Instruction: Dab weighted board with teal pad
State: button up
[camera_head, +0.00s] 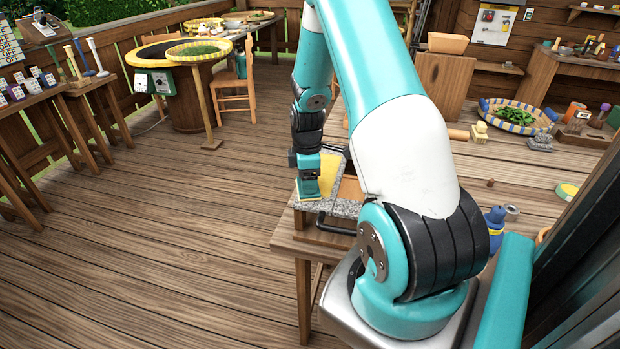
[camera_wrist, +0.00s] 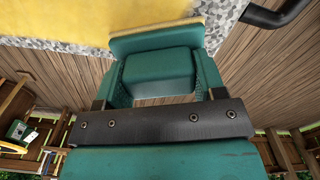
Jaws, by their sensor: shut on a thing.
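My gripper (camera_head: 307,190) points down at the left part of the weighted board, on a small wooden table. In the wrist view my gripper (camera_wrist: 158,62) is shut on the teal pad (camera_wrist: 158,74), which sits between the teal fingers. A tan edge shows along the pad's far side. The weighted board has a yellow face (camera_wrist: 50,22), a grey speckled border and black handles; it also shows in the head view (camera_head: 346,208), partly hidden by my arm. The pad is at the board's surface or just over it; I cannot tell whether they touch.
A black handle (camera_head: 322,222) stands out at the board's near edge. The deck floor (camera_head: 180,250) to the left is clear.

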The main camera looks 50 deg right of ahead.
jog(key=shift+s+d, duration=0.4)
jog(key=shift+s, duration=0.3)
jog(key=shift+w+a, duration=0.35)
jog(key=shift+w, duration=0.5)
jog(key=shift+s, duration=0.1)
jog(key=shift+s+d+f, duration=0.15)
jog(key=shift+s+d, duration=0.15)
jog(key=shift+s, duration=0.5)
jog(key=shift+w+a, duration=0.1)
